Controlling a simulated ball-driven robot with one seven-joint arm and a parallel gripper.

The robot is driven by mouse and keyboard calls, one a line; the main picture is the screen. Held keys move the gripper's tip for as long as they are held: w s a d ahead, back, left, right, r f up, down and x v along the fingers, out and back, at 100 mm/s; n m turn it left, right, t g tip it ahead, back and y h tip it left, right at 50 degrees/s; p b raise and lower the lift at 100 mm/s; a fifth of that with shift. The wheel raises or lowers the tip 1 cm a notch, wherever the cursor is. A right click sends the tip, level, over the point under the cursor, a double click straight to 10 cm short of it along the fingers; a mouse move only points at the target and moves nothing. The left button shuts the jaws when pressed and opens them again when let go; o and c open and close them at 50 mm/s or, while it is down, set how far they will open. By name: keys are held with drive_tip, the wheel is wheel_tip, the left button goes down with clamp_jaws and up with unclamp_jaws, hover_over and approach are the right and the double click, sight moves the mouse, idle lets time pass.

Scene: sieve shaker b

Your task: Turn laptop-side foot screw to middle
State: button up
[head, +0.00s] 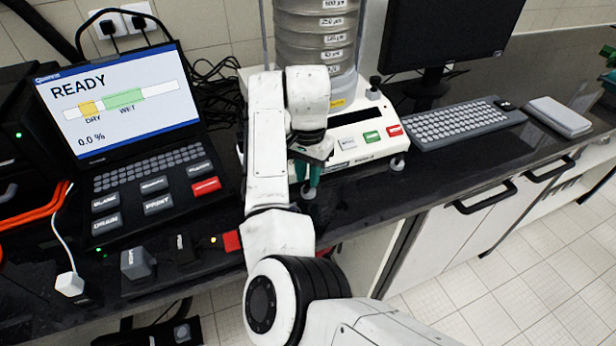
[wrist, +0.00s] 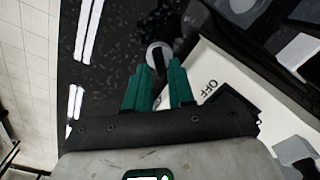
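The sieve shaker's white base (head: 340,150) stands on the dark bench. Its laptop-side foot screw (head: 309,191) shows as a pale round foot at the base's front left corner, partly hidden by my gripper. In the wrist view the foot screw (wrist: 155,48) is a grey disc with a dark bar across it. My gripper (head: 308,178) points down over this foot. In the wrist view its two green fingers (wrist: 163,67) are apart, with a narrow gap in line with the dark bar. Whether they touch the screw cannot be told.
The laptop (head: 120,100) reads READY and 0.0 %, with DRY and WET bands. Another foot (head: 397,163) is at the base's right front. A keyboard (head: 455,120) and monitor stand right. Small grey and red blocks lie near the bench's front edge.

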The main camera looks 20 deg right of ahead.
drive_tip(key=shift+f, duration=0.95)
clamp_jaws()
